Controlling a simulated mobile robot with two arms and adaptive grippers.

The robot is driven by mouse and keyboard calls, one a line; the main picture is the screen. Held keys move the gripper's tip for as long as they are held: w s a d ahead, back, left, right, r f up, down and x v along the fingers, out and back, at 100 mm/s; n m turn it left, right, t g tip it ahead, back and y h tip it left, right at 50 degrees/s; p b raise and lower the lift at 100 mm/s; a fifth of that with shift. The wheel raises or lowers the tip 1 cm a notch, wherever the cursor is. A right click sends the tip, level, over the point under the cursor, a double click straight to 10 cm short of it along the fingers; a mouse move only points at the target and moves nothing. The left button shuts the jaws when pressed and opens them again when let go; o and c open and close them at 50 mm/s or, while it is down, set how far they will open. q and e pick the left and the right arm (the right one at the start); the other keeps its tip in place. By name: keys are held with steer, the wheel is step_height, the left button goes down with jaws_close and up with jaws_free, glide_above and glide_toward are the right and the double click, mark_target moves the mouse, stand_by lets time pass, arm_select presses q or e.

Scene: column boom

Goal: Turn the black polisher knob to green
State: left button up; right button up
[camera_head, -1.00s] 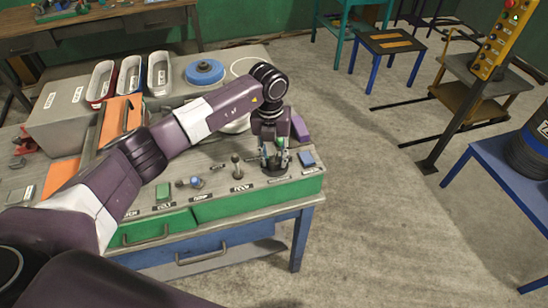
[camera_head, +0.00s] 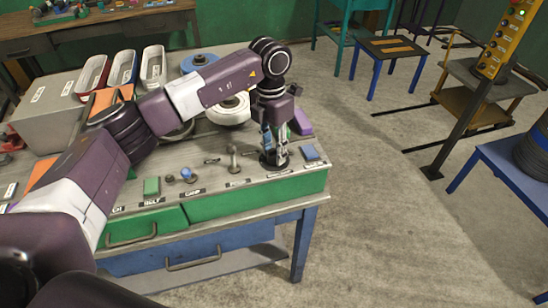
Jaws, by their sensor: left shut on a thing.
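The black polisher knob (camera_head: 268,165) sits on the front panel of the grey-topped bench, towards its right end. My left gripper (camera_head: 275,157) comes down on it from above and is shut on it. The fingers and the wrist hide most of the knob, so its pointer and any green mark cannot be made out. My right gripper is not in view.
Left of the knob on the panel are a metal lever (camera_head: 233,160), a blue knob (camera_head: 186,174) and a green block (camera_head: 152,187). White and blue discs stand behind.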

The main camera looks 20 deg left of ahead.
arm_select(q)
steer(key=shift+w+m+b, duration=0.1)
steer(key=shift+m+b, duration=0.85)
steer(key=shift+m, duration=0.45)
steer(key=shift+r, duration=0.1)
steer(key=o, duration=1.2)
steer(key=shift+c, duration=0.2)
steer(key=shift+r, duration=0.1)
step_height(320, 180, up, 12)
steer(key=shift+w+a, duration=0.15)
steer(key=shift+a, duration=0.1)
steer(key=shift+f, duration=0.2)
